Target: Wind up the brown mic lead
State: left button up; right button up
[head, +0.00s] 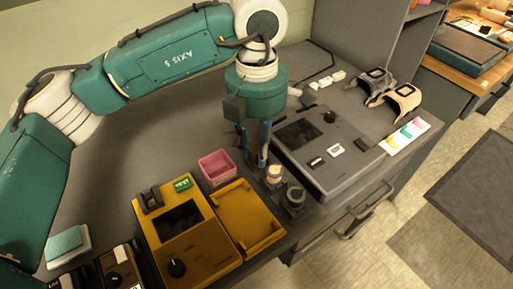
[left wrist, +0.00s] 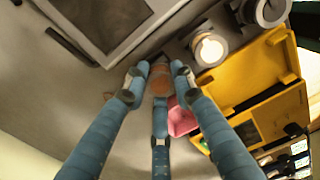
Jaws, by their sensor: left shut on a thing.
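My left gripper (head: 254,158) reaches down to the grey worktop between the pink box and the grey device. In the left wrist view, its blue fingers (left wrist: 158,84) are closed around a small brown thing (left wrist: 160,70), which looks like the brown mic lead. The fingers hide part of it, and I cannot tell whether it is wound or loose. A thin brown line shows beside the left finger in that view. In the head view the brown thing is mostly hidden between the fingers. My right gripper is not in view.
A pink box (head: 216,168) and a yellow device (head: 182,232) with a yellow tray (head: 250,222) stand close by. Two round-topped pieces (head: 294,196) sit near the front edge. A grey device (head: 328,158) is to the right. The worktop behind the pink box is clear.

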pick_arm(q)
jog(key=shift+m, duration=0.9)
jog(key=m+b, duration=0.1)
jog(key=m, duration=0.2)
jog(key=shift+d+m, duration=0.1)
jog(key=shift+m, duration=0.8)
jog(key=o, duration=1.3)
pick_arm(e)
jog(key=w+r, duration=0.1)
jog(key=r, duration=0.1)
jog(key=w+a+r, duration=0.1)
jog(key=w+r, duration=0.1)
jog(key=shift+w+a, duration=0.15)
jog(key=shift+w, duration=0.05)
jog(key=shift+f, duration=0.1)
